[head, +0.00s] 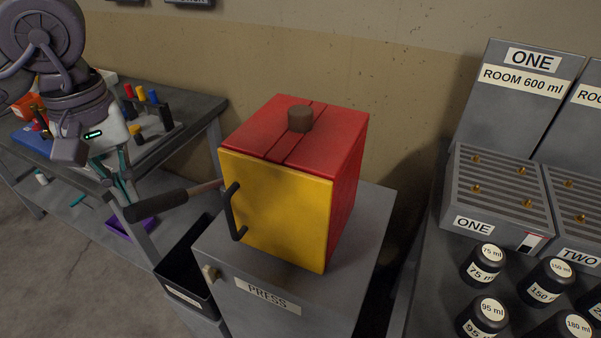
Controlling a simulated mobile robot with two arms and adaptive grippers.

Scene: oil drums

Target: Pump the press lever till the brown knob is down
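The press is a red box with a yellow door (278,210) on a grey cabinet labelled PRESS (268,294). The brown knob (300,119) stands up above the red top. The press lever (160,206) sticks out to the left from the box, with a thick dark grip, and lies nearly level. My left gripper (126,198) points down at the outer end of the grip, its teal fingers apart. Nothing shows between them, and I cannot tell whether they touch the grip. My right gripper is not in view.
A black door handle (235,212) juts out close to the lever's inner end. A dark open bin (188,270) is below the lever. A workbench (190,118) with coloured items stands at left. At right are grey units (497,195) and several black weights (483,265).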

